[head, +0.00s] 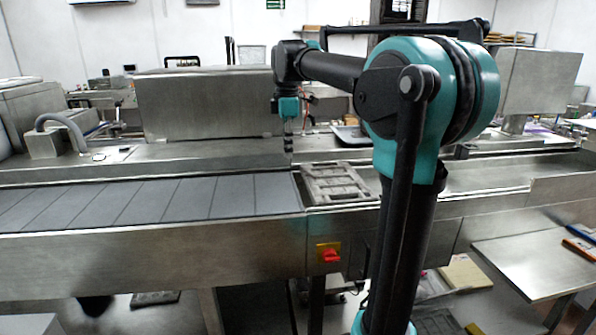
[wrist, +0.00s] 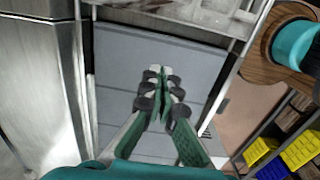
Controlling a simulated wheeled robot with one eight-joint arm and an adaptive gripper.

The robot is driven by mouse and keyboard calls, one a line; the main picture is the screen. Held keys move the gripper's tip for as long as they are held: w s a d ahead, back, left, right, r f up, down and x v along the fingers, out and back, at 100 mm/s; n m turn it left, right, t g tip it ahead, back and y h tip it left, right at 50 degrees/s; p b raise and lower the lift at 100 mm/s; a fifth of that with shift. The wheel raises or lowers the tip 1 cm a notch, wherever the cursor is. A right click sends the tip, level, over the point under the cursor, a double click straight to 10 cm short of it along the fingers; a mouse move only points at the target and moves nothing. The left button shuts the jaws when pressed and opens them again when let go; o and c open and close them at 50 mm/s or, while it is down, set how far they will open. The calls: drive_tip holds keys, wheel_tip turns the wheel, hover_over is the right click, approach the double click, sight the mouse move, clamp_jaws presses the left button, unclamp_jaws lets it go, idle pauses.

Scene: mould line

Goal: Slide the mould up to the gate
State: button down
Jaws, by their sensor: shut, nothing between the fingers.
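The mould (head: 335,184) looks like a grey, ribbed tray lying flat in the line's channel, just right of the slatted belt. In the wrist view a pale, textured piece that looks like the mould (wrist: 190,10) shows at the top edge, cut off by the frame. I cannot tell which part is the gate.
The grey slatted belt (head: 150,204) runs left of the mould and is clear. A steel housing (head: 205,105) stands behind it. A red switch (head: 328,253) is on the line's front panel. A steel side table (head: 530,262) stands at the right. The wrist view shows yellow bins (wrist: 262,150).

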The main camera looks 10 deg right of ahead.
sight(296, 187)
drive_tip(key=f, duration=0.9)
drive_tip(key=shift+w+f, duration=0.3)
drive_tip(key=shift+d+f, duration=0.2)
drive_tip(key=shift+d, duration=1.8)
drive_tip(key=d, duration=4.5)
drive_tip(key=shift+d, duration=0.25)
